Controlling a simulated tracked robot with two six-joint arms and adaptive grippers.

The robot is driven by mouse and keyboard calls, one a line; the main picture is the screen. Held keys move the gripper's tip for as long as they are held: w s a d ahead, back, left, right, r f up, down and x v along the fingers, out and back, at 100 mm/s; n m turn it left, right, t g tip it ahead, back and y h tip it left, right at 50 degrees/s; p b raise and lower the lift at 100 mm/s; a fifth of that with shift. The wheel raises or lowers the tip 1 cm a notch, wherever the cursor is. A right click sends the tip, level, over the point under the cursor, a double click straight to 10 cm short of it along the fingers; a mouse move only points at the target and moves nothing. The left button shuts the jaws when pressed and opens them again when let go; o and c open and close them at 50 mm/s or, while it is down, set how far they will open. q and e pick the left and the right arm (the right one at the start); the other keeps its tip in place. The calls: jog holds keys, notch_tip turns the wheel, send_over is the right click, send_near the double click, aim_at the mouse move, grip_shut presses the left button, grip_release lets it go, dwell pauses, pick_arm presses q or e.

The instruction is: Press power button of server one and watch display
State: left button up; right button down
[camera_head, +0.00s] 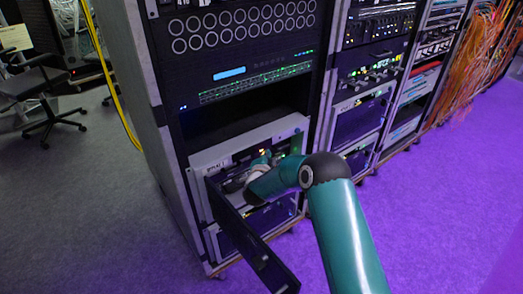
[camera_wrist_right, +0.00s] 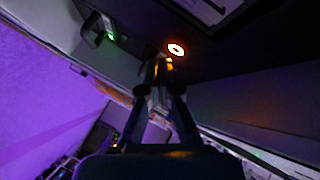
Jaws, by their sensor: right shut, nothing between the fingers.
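The server (camera_head: 212,160), a light-framed unit low in the nearest rack, has its dark front door (camera_head: 250,238) swung open. My right arm reaches to its front, and my right gripper (camera_head: 250,178) is there, partly hidden by my wrist. In the right wrist view the gripper (camera_wrist_right: 161,66) is shut and empty. Its fingertips are just below a glowing white and orange ring button (camera_wrist_right: 176,50) on a dark panel; whether they touch it I cannot tell. A small blue lit display (camera_head: 229,73) shows higher in the rack. My left gripper is out of view.
The open door juts out to the left of and below my right arm. More racks (camera_head: 375,85) stand to the right, with orange cables (camera_head: 483,50) at the far end. An office chair (camera_head: 40,85) is at the left. The floor in front is clear.

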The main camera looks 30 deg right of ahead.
jog(key=shift+w, duration=0.2)
dwell(0.4)
jog(key=shift+w+a+b, duration=0.1)
jog(key=shift+w+b, duration=0.15)
jog(key=shift+b, duration=0.05)
jog(key=shift+w, duration=0.35)
dwell(0.6)
dwell(0.3)
jog(key=shift+s+b, duration=0.4)
jog(key=shift+s, duration=0.4)
jog(key=shift+s, duration=0.15)
jog(key=s, duration=0.3)
jog(key=s+b, duration=0.1)
jog(key=shift+s+d+r, duration=0.1)
jog(key=shift+s+d, duration=0.25)
